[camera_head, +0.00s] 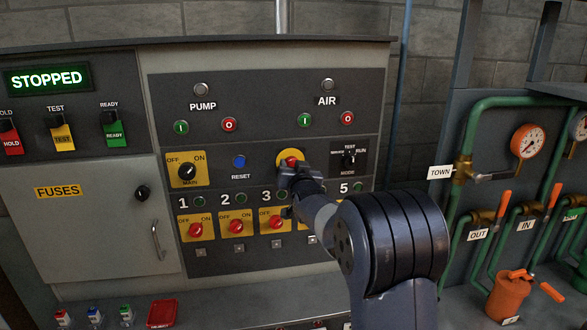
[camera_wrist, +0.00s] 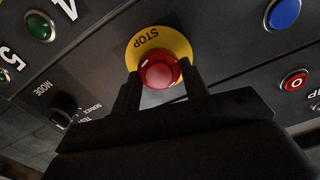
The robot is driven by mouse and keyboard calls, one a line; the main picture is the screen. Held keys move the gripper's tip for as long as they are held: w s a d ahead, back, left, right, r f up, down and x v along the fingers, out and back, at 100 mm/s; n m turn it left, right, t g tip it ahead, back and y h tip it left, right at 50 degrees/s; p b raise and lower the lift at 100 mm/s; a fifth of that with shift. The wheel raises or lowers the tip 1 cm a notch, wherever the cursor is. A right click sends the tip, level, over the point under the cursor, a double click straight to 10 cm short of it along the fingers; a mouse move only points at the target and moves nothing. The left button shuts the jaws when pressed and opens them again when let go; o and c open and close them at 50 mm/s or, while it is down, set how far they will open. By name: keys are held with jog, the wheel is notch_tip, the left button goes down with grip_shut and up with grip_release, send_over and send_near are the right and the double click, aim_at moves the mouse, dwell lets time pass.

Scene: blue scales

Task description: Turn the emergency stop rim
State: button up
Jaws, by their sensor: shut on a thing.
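The emergency stop is a red mushroom button on a round yellow plate on the dark panel, right of the blue reset button. In the head view its yellow plate (camera_head: 283,155) and part of the red rim (camera_head: 290,161) show above my gripper (camera_head: 287,170), which hides the rest. In the wrist view the red emergency stop rim (camera_wrist: 160,70) sits between the two fingers of my gripper (camera_wrist: 162,85), one on each side. The gripper is shut on the rim. The yellow plate (camera_wrist: 143,42) reads STOP, turned about in this view.
The blue reset button (camera_head: 239,161) and the mode selector (camera_head: 348,160) flank the stop. A row of red switches (camera_head: 236,226) on yellow plates lies below. The display (camera_head: 47,78) reads STOPPED. Orange-handled valves and green pipes (camera_head: 470,150) stand at the right.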

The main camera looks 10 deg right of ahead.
jog(key=shift+f, duration=0.15)
jog(key=shift+d+m+b, duration=0.1)
jog(key=shift+m+b, duration=3.5)
jog(key=shift+b, duration=0.05)
jog(key=o, duration=1)
jog(key=s+b, duration=0.3)
jog(key=s, duration=0.7)
jog(key=shift+s, duration=0.4)
